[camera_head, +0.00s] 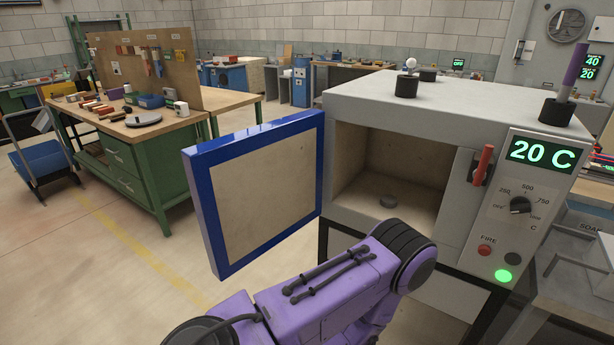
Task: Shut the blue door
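The blue door (197,212) is a blue frame around a pale beige panel. It stands wide open, swung out to the left of the grey kiln (430,99). A red handle (482,165) is on the kiln front, right of the opening. One of my purple arms crosses the lower middle, in front of the kiln and the door's lower right corner. Neither gripper shows. I cannot tell whether the arm touches the door.
A control panel (515,212) reads 20 C, with a dial, a red button and a lit green button. Dark fittings (406,87) stand on the kiln top. A green workbench (140,165) is at the back left. The floor (120,280) left of the door is clear.

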